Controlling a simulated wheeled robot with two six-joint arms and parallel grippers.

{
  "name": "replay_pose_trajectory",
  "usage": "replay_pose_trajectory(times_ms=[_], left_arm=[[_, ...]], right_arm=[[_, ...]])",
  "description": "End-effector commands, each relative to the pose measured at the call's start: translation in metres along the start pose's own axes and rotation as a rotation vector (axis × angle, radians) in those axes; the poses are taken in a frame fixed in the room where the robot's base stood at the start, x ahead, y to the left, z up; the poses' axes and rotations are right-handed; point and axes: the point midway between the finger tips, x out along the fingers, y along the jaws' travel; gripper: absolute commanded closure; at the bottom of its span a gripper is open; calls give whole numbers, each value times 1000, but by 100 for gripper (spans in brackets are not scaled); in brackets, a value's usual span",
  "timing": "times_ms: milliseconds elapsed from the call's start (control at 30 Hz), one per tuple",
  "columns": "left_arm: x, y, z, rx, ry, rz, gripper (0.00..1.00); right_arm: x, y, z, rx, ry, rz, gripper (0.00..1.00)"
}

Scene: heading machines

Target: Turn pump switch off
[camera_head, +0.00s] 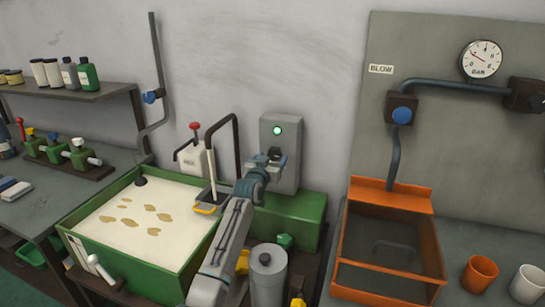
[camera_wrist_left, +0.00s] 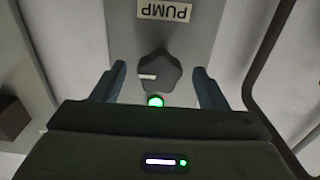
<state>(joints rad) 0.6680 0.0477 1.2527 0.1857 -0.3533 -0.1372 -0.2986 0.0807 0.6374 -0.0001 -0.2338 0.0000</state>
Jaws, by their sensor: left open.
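The grey pump box (camera_head: 294,140) is on the wall in the middle of the head view, with a lit green lamp (camera_head: 277,130) on its front. In the left wrist view the box appears upside down, with a PUMP label (camera_wrist_left: 165,11), a dark knob (camera_wrist_left: 160,72) and the lit green lamp (camera_wrist_left: 155,101). The knob's white mark lies about level, pointing left in that view. My left gripper (camera_head: 274,160) is open in front of the box. Its fingers (camera_wrist_left: 159,72) stand on either side of the knob, with visible gaps. My right gripper is not in view.
A green tub of milky liquid (camera_head: 187,255) is left of my arm, with a dark bent pipe (camera_head: 238,150) rising near the box. A grey cylinder (camera_head: 268,275) stands below. An orange-framed bin (camera_head: 387,294) and cups (camera_head: 479,275) are at the right.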

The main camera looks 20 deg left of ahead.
Motion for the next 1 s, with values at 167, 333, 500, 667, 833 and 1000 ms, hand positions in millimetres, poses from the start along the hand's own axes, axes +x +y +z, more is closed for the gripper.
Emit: replay_pose_trajectory(times_ms=[167,333,500,667,833,1000], left_arm=[[11,0,0,-1,0,0,33],[13,0,0,0,0,0,33],[13,0,0,0,0,0,35],[13,0,0,0,0,0,66],[12,0,0,-2,0,0,78],[12,0,0,-24,-1,0,78]], right_arm=[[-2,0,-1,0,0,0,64],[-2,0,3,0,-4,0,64],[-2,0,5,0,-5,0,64],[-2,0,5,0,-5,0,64],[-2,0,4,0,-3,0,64],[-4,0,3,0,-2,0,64]])
